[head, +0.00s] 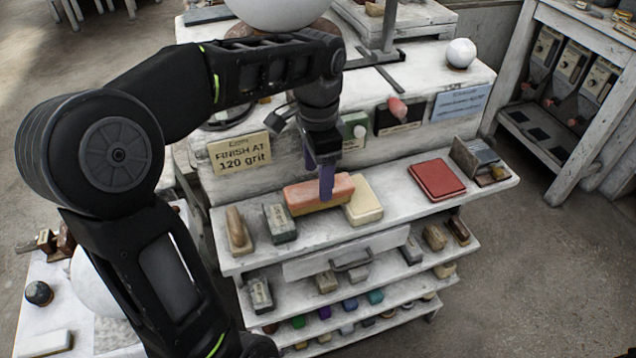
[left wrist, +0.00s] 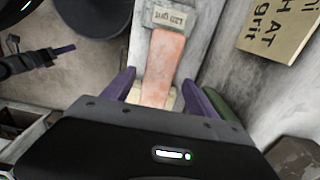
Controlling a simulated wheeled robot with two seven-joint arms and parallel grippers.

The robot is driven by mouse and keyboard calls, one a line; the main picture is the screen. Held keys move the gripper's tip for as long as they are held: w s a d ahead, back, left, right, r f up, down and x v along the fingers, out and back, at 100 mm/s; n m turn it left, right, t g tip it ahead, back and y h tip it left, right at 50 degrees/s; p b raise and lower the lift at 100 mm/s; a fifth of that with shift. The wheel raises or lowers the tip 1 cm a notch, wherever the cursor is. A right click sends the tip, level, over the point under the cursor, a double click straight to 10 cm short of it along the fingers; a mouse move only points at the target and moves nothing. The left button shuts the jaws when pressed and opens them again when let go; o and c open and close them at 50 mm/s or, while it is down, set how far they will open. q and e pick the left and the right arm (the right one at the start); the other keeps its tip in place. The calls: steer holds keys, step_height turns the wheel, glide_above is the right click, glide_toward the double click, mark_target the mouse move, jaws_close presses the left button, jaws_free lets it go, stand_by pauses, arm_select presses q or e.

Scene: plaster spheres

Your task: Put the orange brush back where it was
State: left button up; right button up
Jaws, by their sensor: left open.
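The orange brush (head: 303,194), a long block with an orange upper part and a tan lower part, lies on the top shelf of the stepped white stand. My left gripper (head: 326,182) is over it, pointing down, with a purple finger in front of the brush's near side. In the left wrist view the brush (left wrist: 163,62) lies between the two spread purple fingers (left wrist: 160,92); whether they touch it is unclear.
Close beside the brush are a cream block (head: 363,203) on the right and a grey labelled block (head: 280,224) on the left. A tan brush (head: 238,231) and a red pad (head: 437,181) share the shelf. A drawer (head: 345,257) is below. Bare shelf lies before the red pad.

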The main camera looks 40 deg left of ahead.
arm_select(q)
step_height(320, 180, up, 9)
steer(key=p, duration=0.4)
steer(key=shift+f, duration=0.1)
stand_by(0.6)
